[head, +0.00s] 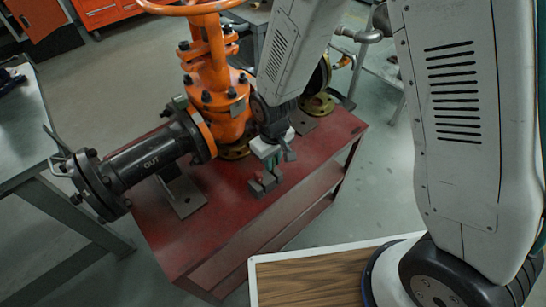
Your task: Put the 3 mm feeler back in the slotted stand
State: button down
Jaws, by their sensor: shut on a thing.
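My gripper (276,158) is at the middle of the picture, pointing down over the red bench top. It is shut on a small green piece, which I take to be the 3 mm feeler (274,168); the fingers hide part of it. The slotted stand (257,189), a small grey block with upright parts, sits on the bench just below the gripper. The feeler's lower end is close to the stand, but I cannot tell whether it is in a slot. A small reddish piece (266,176) shows at the stand.
The orange gate valve (213,75) stands on the red bench (188,240) behind the gripper. A dark pipe marked OUT (145,163) runs left from it. A grey table (22,135) stands at the left.

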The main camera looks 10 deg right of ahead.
jog(key=shift+f, duration=1.35)
jog(key=c, duration=1.2)
grip_release()
notch_tip(320, 180, up, 8)
jog(key=shift+f, duration=0.1)
